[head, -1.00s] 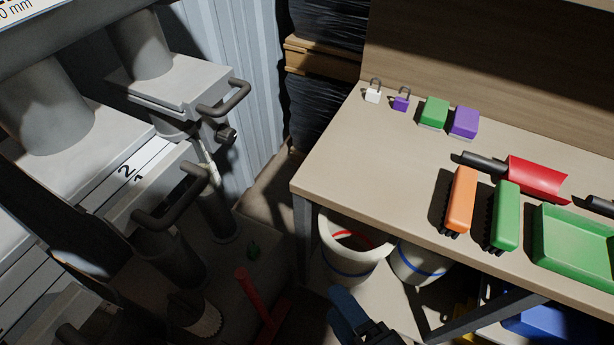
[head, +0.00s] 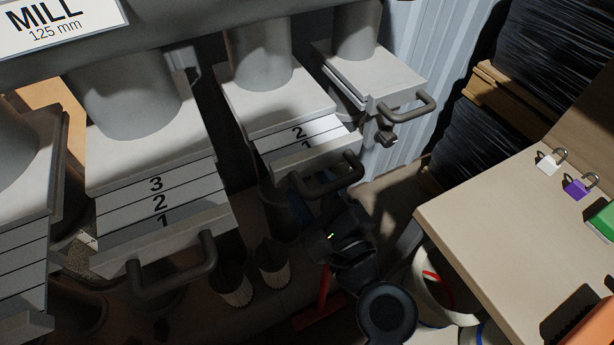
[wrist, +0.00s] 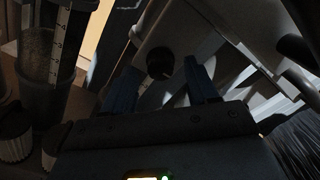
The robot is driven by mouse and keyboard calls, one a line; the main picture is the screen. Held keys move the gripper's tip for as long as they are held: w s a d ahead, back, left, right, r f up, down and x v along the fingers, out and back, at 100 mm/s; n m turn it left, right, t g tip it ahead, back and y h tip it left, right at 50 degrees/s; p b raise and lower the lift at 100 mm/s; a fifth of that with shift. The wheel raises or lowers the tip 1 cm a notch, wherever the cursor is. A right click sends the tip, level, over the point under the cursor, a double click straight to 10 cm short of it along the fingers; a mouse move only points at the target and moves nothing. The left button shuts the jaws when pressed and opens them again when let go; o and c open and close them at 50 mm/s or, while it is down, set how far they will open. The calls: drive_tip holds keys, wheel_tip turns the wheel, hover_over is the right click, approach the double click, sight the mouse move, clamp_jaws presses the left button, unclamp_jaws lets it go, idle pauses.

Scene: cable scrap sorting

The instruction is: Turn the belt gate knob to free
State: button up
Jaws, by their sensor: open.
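In the wrist view my gripper (wrist: 163,72) is open, its two blue fingers apart. A round dark knob (wrist: 160,62) shows in the gap between the fingertips, below a pale plate. I cannot tell whether the fingers touch it. In the head view a dark knob (head: 386,137) sits under the handle of the rightmost gate (head: 392,80). I cannot tell whether the two views show the same knob, nor its setting. My dark arm is below the middle gate in the head view, and the fingers are hard to make out there.
Gates with bar handles (head: 188,270) and numbered slides stand at left and middle. Ribbed cups (head: 274,272) sit below. A bench (head: 480,215) with a white padlock (head: 548,162) and a purple padlock (head: 578,188) is at right. A white bucket (head: 440,295) is under it.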

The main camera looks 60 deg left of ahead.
drive_tip(key=shift+a, duration=0.8)
drive_tip(key=shift+c, duration=0.3)
drive_tip(key=c, duration=1)
